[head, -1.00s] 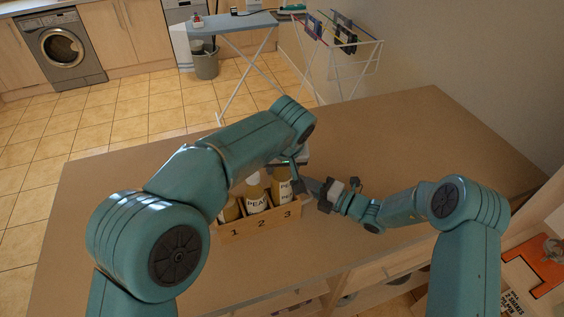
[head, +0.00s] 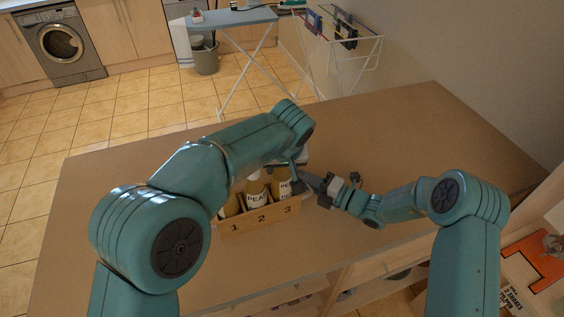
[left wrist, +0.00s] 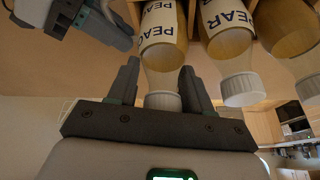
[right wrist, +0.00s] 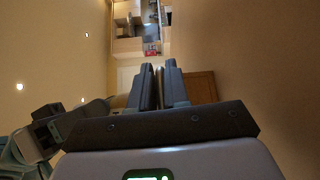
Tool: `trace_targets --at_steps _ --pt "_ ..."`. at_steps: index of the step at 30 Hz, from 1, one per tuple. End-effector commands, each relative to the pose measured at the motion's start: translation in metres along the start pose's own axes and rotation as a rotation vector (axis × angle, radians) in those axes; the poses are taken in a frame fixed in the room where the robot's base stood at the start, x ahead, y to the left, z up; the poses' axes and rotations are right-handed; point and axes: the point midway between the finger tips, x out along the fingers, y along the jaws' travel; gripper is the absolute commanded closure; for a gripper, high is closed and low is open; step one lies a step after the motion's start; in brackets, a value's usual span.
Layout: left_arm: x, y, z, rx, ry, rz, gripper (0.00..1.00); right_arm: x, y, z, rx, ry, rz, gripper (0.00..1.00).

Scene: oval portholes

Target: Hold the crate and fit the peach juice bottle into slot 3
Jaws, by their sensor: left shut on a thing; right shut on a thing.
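The wooden crate (head: 262,222) stands on the table with numbers 1, 2 and 3 on its front. The peach juice bottle (head: 284,188) is upright at slot 3, its lower part hidden behind the crate's front wall. In the left wrist view the peach bottle (left wrist: 162,60) has its pale cap end between the fingers. My left gripper (head: 296,186) is shut on it. A pear bottle (head: 257,193) stands in slot 2, and another bottle (head: 230,208) in slot 1.
The brown table (head: 400,130) is clear to the right and behind the crate. My left forearm passes over the crate's left side. A drying rack (head: 340,50) and an ironing board (head: 235,20) stand beyond the table.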

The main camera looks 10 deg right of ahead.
Motion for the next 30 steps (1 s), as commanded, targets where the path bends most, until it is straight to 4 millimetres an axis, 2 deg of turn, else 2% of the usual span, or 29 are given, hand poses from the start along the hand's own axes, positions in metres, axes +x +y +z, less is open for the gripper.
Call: trace_targets --at_steps 30 --pt "0.012 0.001 0.005 0.0 0.001 0.001 1.0 0.0 0.0 0.0 0.0 0.0 -0.001 1.0"
